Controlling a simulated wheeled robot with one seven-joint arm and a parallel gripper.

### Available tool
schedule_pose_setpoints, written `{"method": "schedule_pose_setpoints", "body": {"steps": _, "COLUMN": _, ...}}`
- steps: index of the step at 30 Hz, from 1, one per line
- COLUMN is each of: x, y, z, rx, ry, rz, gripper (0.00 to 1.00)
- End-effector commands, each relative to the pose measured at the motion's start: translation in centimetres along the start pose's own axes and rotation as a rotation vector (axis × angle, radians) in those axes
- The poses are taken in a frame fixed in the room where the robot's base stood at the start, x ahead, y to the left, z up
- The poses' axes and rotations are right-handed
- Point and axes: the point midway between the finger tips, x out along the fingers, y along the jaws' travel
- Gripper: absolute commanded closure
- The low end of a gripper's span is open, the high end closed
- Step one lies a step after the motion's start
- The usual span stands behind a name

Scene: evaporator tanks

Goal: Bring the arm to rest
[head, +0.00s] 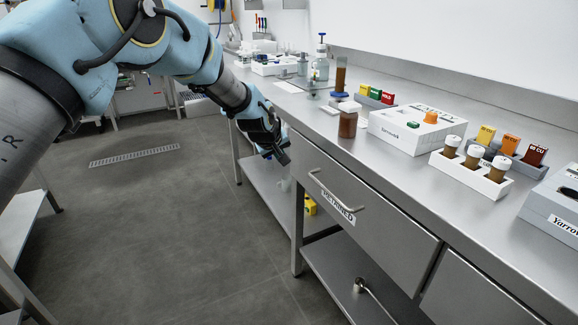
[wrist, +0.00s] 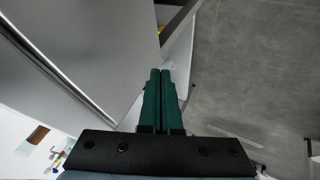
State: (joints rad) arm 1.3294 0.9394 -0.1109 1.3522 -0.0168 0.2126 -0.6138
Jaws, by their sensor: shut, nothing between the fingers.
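My arm (head: 190,55) in a light blue cover reaches in from the upper left in the head view. My gripper (head: 280,155) hangs in front of the bench's near edge, below the bench top and beside the drawer fronts. It points down and holds nothing. In the wrist view, the two green fingers (wrist: 161,72) are together, with no object between them. The floor and a grey drawer face show beyond them.
The steel bench (head: 400,165) runs along the right. On it are a brown-filled jar (head: 348,120), a white box (head: 415,130) and a white rack (head: 470,170) of capped vials. A labelled drawer (head: 365,205) has a protruding handle (head: 335,193). The floor (head: 150,220) at left is open.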

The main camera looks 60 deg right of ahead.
Motion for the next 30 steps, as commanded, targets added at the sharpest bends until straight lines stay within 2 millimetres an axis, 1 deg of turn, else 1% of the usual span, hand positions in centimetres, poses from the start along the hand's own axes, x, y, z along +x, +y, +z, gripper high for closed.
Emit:
{"method": "schedule_pose_setpoints", "body": {"steps": 1, "x": -1.1, "y": -0.2, "z": -0.1, "rx": -0.002, "ry": 0.001, "rz": -0.002, "gripper": 1.0}}
{"method": "schedule_pose_setpoints", "body": {"steps": 3, "x": -2.4, "y": -0.3, "z": -0.1, "rx": -0.003, "ry": 0.001, "rz": -0.003, "gripper": 1.0}}
{"method": "schedule_pose_setpoints", "body": {"steps": 9, "x": -5.4, "y": -0.4, "z": -0.1, "rx": -0.003, "ry": 0.0, "rz": -0.005, "gripper": 1.0}}
{"method": "schedule_pose_setpoints", "body": {"steps": 15, "x": -6.6, "y": -0.4, "z": 0.0, "rx": -0.002, "ry": -0.002, "rz": -0.006, "gripper": 1.0}}
{"method": "schedule_pose_setpoints", "body": {"steps": 23, "x": -6.8, "y": -0.6, "z": -0.1, "rx": -0.003, "ry": -0.002, "rz": -0.009, "gripper": 1.0}}
{"method": "schedule_pose_setpoints", "body": {"steps": 26, "x": -7.7, "y": -2.1, "z": -1.0, "rx": -0.011, "ry": 0.003, "rz": -0.025, "gripper": 1.0}}
{"method": "schedule_pose_setpoints", "body": {"steps": 29, "x": -9.9, "y": -5.8, "z": -3.0, "rx": -0.028, "ry": 0.013, "rz": -0.067, "gripper": 1.0}}
{"method": "schedule_pose_setpoints", "body": {"steps": 30, "x": -11.2, "y": -7.8, "z": -3.9, "rx": -0.038, "ry": 0.017, "rz": -0.09, "gripper": 1.0}}
